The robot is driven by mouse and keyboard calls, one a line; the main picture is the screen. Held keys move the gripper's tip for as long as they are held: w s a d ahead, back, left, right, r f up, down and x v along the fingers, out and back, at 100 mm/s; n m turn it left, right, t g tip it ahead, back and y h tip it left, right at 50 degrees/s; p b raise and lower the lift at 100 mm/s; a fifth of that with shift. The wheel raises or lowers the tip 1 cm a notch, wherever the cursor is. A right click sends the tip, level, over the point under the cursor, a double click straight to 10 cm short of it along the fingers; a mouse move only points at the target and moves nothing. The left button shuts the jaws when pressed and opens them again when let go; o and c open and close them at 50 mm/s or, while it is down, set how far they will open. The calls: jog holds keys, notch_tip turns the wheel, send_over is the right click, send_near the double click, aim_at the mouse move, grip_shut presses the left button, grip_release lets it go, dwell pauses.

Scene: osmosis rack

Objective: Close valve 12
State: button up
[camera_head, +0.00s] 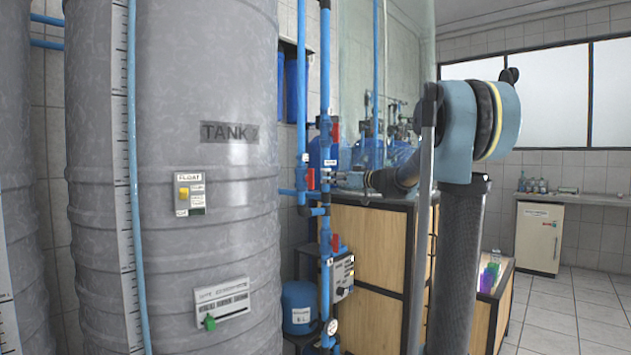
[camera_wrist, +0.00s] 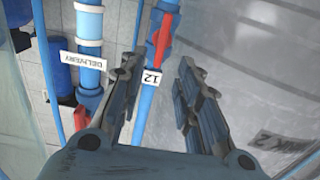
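Valve 12 has a red lever handle (camera_wrist: 164,38) on a vertical blue pipe, above a white label reading 12 (camera_wrist: 152,77) in the wrist view. The lever lies roughly along the pipe. In the head view its red handle (camera_head: 311,178) appears on the pipe nearest the tank. My gripper (camera_wrist: 159,68) is open and empty in the wrist view, its two fingers apart on either side of the label, with the lever ahead between them. In the head view my gripper (camera_head: 350,180) points left toward the pipes; its fingertips are small, and contact cannot be told.
The grey TANK 2 (camera_head: 170,255) stands left of the pipes. A pipe labelled DELIVERY (camera_wrist: 84,62) runs beside valve 12. Other red handles (camera_head: 335,131) (camera_head: 337,243) sit on the neighbouring pipe. A wooden cabinet (camera_head: 352,245) stands below my arm; open floor (camera_head: 570,310) lies at right.

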aim_at(311, 179)
jog(key=x, duration=0.9)
jog(key=shift+a, duration=0.3)
jog(key=shift+w, duration=0.15)
grip_shut()
jog(key=shift+d, duration=0.1)
